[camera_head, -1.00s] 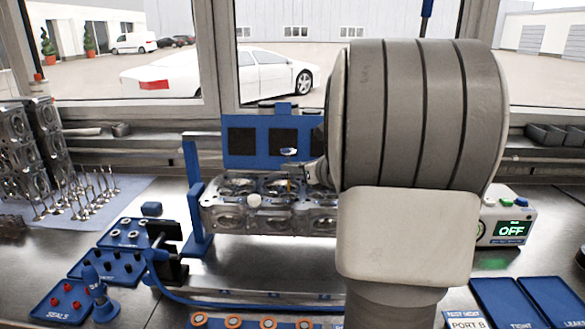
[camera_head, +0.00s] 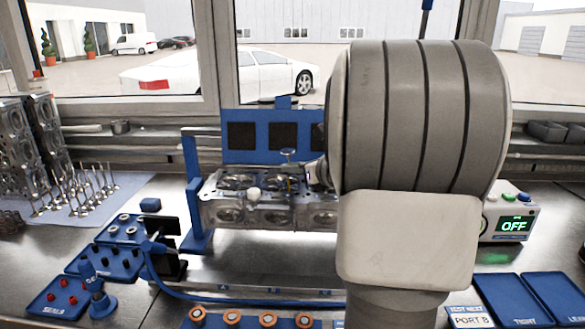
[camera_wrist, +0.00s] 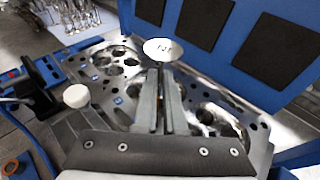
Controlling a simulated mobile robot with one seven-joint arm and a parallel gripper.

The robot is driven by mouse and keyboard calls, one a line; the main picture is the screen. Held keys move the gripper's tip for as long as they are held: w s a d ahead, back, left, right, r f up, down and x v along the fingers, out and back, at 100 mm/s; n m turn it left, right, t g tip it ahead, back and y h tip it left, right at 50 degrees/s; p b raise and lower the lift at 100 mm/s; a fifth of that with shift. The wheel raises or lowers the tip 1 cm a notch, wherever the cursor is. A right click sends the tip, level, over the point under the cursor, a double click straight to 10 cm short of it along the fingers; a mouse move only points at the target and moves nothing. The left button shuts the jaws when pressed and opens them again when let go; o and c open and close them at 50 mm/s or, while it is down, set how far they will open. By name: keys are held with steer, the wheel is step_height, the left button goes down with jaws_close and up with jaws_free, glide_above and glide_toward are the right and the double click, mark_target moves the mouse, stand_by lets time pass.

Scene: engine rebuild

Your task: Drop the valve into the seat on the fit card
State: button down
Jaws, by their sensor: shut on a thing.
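My gripper (camera_wrist: 160,100) is shut on a valve (camera_wrist: 162,48). The valve's round pale head, with a dark marking on it, is above the fingertips. In the head view the valve (camera_head: 288,154) shows with its head up and a short stem below, over the metal cylinder head (camera_head: 265,213). The stem's lower end is hidden, so I cannot tell whether it is in a hole. The cylinder head's openings lie under and around my fingers in the wrist view. A card reading "TEST NEXT PORT B" (camera_head: 469,318) lies at the lower right. I cannot make out a separate fit card.
A blue board with dark pads (camera_head: 265,115) stands close behind the cylinder head. A blue post (camera_head: 194,190) and a black clamp (camera_head: 165,250) are at its left. Several loose valves (camera_head: 85,190) stand at far left. A tester reading OFF (camera_head: 510,222) is at right.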

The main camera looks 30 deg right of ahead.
steer(key=shift+f+b, duration=2.05)
steer(key=shift+b, duration=0.35)
steer(key=c, duration=0.9)
jaws_free()
